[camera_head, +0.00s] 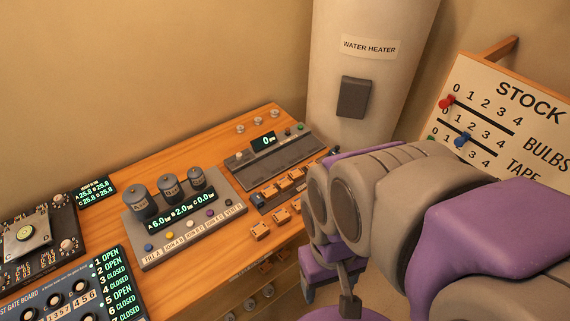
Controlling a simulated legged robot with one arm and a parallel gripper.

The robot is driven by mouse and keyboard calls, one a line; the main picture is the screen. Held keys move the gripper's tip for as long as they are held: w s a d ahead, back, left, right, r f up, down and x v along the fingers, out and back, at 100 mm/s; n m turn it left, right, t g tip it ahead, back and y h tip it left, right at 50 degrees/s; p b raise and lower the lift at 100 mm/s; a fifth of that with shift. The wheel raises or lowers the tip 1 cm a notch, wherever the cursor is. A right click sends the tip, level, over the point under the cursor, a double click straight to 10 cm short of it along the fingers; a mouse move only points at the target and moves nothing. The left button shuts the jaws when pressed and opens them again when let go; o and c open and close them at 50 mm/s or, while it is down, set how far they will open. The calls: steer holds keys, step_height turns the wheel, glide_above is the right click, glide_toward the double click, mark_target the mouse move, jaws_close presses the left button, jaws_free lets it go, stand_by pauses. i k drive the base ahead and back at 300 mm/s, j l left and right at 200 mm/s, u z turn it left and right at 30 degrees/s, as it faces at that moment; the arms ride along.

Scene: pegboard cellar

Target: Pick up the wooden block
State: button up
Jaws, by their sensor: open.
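Several small orange-brown wooden blocks sit on the right end of the wooden bench. One wooden block (260,231) is near the bench's front edge, with another (282,215) just behind it. More blocks stand in a cluster (283,184) in front of the grey display unit. I cannot tell which block the task means. My gripper (328,286) is low, in front of the bench's right end, partly hidden by my own arm. It is open, with no block visible in it, and appears apart from the blocks.
The wooden bench (165,170) carries a grey panel with three canisters (185,222), a display unit (272,152) and gate boards (75,291) at left. A water heater (362,55) stands behind its right end. A stock board (515,120) with pegs is at right.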

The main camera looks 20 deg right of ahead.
mark_target(259, 230)
steer(key=k+j+z, duration=0.25)
steer(key=k+j, duration=0.15)
steer(key=j, duration=0.2)
steer(key=k+j+z, duration=0.3)
steer(key=k+j, duration=0.1)
steer(key=j, duration=0.15)
